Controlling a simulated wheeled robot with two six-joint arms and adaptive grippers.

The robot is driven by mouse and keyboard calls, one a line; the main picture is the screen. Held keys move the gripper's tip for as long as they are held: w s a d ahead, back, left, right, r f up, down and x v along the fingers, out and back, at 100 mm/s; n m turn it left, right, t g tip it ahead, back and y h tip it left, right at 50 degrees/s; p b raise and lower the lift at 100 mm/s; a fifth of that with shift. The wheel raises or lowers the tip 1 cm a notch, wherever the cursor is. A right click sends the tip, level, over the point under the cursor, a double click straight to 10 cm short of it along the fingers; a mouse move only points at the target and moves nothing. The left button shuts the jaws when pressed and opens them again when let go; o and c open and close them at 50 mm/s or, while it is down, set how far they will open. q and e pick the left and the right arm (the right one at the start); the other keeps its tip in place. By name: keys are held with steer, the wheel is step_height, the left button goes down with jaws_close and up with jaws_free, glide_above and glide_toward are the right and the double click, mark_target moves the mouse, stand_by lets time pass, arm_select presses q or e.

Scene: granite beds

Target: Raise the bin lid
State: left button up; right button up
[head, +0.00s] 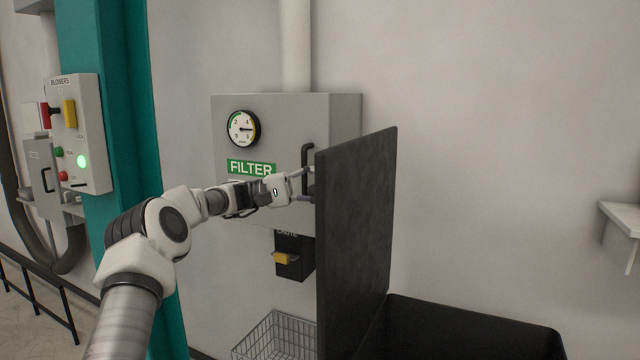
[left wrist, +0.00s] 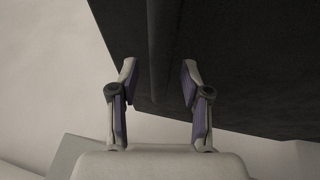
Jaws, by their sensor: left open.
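The bin lid (head: 355,240) is a dark flat panel standing upright at the left side of the black bin (head: 470,325). My left gripper (head: 303,184) is at the lid's upper left edge in the head view, open. In the left wrist view, its two fingers (left wrist: 158,78) stand apart on either side of a dark bar (left wrist: 163,45) that runs along the dark lid (left wrist: 245,70). I cannot tell whether the fingers touch the bar. My right gripper is in neither view.
A wire basket (head: 280,338) is below. A blowers panel (head: 82,135) is at left, a ledge (head: 622,220) at right.

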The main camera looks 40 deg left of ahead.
arm_select(q)
steer(key=v, duration=1.2)
steer(key=shift+a, duration=0.1)
